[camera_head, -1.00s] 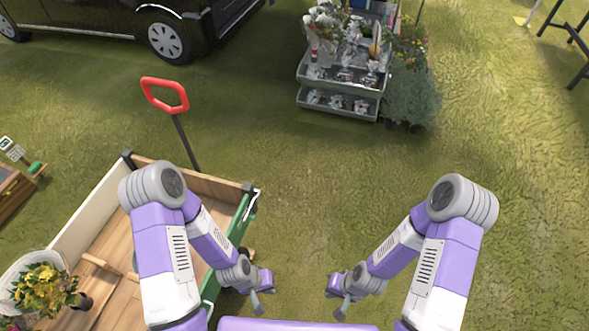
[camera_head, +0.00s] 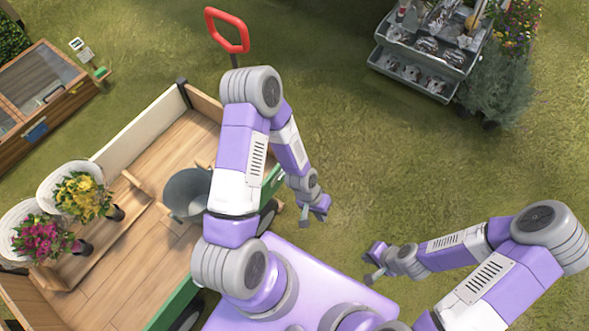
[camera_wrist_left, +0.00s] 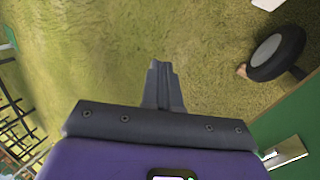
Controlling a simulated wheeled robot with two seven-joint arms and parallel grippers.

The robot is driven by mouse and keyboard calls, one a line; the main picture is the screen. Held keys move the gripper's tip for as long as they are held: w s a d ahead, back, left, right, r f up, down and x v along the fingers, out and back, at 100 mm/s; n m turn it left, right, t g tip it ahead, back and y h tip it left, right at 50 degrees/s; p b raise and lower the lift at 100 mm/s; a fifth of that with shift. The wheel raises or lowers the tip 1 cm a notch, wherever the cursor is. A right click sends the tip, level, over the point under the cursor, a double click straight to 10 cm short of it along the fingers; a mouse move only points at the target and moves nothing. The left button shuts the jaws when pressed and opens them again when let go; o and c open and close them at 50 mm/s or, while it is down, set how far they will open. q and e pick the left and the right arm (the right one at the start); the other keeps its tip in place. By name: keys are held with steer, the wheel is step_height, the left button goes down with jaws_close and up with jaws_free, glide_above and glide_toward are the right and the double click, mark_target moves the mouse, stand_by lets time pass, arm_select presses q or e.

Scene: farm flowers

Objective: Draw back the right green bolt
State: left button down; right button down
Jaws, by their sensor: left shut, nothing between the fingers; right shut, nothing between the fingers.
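I cannot pick out a green bolt for certain. The wagon's green side panel (camera_head: 170,311) is partly hidden behind my left arm in the head view. In the left wrist view the green panel (camera_wrist_left: 300,130) fills the lower right, with a pale metal fitting (camera_wrist_left: 285,152) on it; I cannot tell whether this is part of a bolt. My left gripper (camera_head: 304,216) is shut and empty, just right of the wagon, touching nothing. Its closed fingers also show in the left wrist view (camera_wrist_left: 162,82). My right gripper (camera_head: 371,279) is shut and empty over the grass.
The wagon bed (camera_head: 110,270) holds a grey bucket (camera_head: 187,193), yellow flowers (camera_head: 82,196) and pink flowers (camera_head: 42,237). A red pull handle (camera_head: 228,30) rises at its far end. Grass between is free.

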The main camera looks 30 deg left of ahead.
arm_select(q)
steer(key=w+a+r+m+g+y+b, duration=0.1)
steer(key=w+a+r+m+y, duration=0.1)
steer(key=w+a+r, duration=0.2)
steer(key=w+a+r+m+g+y+b, duration=0.1)
steer(key=w+a+r, duration=0.4)
steer(key=w+a, duration=0.6)
steer(key=shift+w+r+m+y+b, duration=0.15)
steer(key=shift+w+m+y+b, duration=0.45)
steer(key=shift+y, duration=0.5)
steer(key=s+a+f+b, duration=0.1)
steer(key=s+f+b, duration=0.3)
steer(key=f, duration=0.7)
steer(key=shift+s+a+f, duration=0.2)
steer(key=shift+s+f, duration=0.15)
steer(key=shift+s, duration=0.35)
